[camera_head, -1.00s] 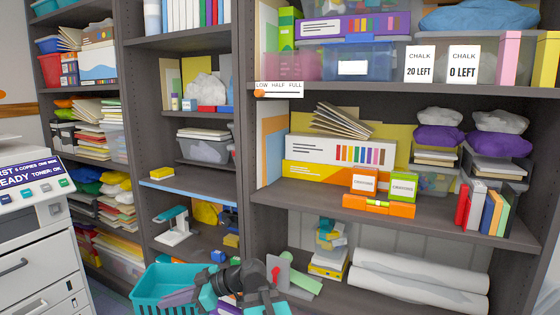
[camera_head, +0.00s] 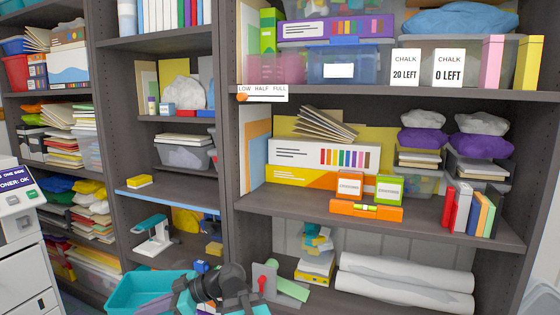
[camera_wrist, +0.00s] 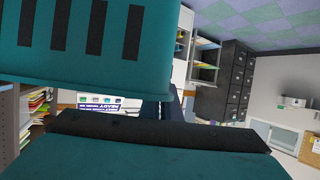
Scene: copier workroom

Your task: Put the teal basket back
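The teal basket (camera_head: 125,291) is low in the left half of the head view, in front of the shelves, its lower part cut off by the frame. Its slotted wall (camera_wrist: 120,40) fills the upper left of the wrist view. My gripper (camera_head: 213,290), black and teal, is at the basket's right side in the head view and overlaps it. In the wrist view a teal surface with a dark strip, seemingly part of my gripper, lies close below the basket's edge with a gap between. The fingertips are hidden, so their grip cannot be told.
A stapler (camera_head: 152,235) stands on a low shelf behind the basket. The blue-edged shelf (camera_head: 165,195) above holds a yellow block (camera_head: 139,181) and has bare room. The copier (camera_head: 22,245) is at far left. White rolls (camera_head: 405,280) lie on the lower right shelf.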

